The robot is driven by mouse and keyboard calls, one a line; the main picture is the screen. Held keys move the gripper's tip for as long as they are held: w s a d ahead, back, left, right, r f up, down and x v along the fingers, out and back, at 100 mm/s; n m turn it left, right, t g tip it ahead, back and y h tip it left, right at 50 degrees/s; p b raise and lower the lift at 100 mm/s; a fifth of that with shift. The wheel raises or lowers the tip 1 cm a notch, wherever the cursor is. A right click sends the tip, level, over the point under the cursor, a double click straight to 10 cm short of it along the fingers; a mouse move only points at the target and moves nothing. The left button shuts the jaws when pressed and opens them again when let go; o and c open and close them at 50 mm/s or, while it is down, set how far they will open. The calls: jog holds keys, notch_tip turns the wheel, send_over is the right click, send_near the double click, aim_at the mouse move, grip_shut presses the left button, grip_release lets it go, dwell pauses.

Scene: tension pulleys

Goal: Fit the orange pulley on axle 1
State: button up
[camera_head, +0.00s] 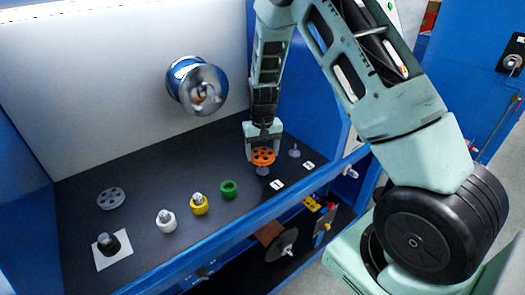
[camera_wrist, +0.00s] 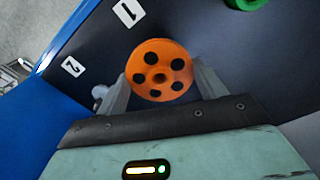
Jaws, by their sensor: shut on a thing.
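The orange pulley (camera_head: 263,155) is a flat disc with round holes, held level between the fingers of my gripper (camera_head: 262,150). In the wrist view the orange pulley (camera_wrist: 159,70) sits between the two fingertips (camera_wrist: 160,85). Axle 1 (camera_head: 262,170) shows only its grey base just below the pulley, by label 1 (camera_wrist: 128,11). The pulley hides the rest of it, and I cannot tell whether its tip is inside the centre hole. Axle 2 (camera_head: 294,152) stands bare to the right, by label 2 (camera_wrist: 72,66).
Green (camera_head: 228,189), yellow (camera_head: 199,205) and white (camera_head: 166,222) parts stand in a row to the left. A black part (camera_head: 108,244) stands on a white square, with a grey disc (camera_head: 111,198) behind. A shiny metal wheel (camera_head: 197,86) juts from the back wall.

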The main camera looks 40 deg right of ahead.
jog(key=shift+f+b, duration=0.9)
jog(key=shift+f, duration=0.55)
jog(key=shift+f, duration=0.1)
jog(key=shift+f+b, duration=0.6)
jog(key=shift+f, duration=0.25)
jog(key=shift+r, duration=0.1)
jog(key=o, duration=1.1)
jog(key=shift+o, duration=0.2)
notch_tip(320, 180, up, 17)
jog(key=b, duration=0.2)
jog(key=shift+r, duration=0.15)
